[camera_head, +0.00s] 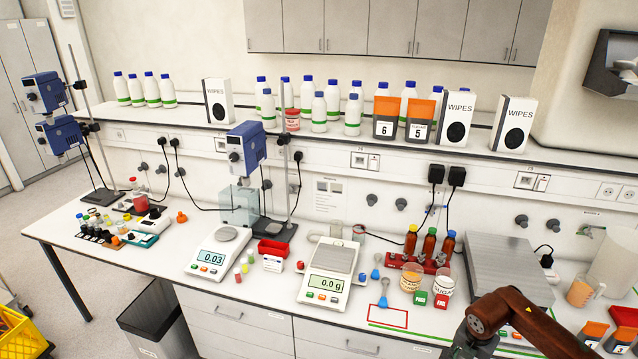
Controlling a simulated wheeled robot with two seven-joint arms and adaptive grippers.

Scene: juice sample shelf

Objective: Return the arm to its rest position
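My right arm comes in at the lower right as a reddish-brown link with a dark joint. It bends down toward the bottom edge, where a dark part is cut off by the frame. The fingers of my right gripper do not show. My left arm and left gripper are not in view. Near the arm, two jars, one with orange contents (411,277) and one with a red-lettered label (443,286), stand on the bench (345,335).
A red rack (411,264) with several brown bottles stands behind the jars. A steel plate (508,262) and a beaker (580,291) are behind and right of the arm. Two scales (329,273) (220,250) stand further left.

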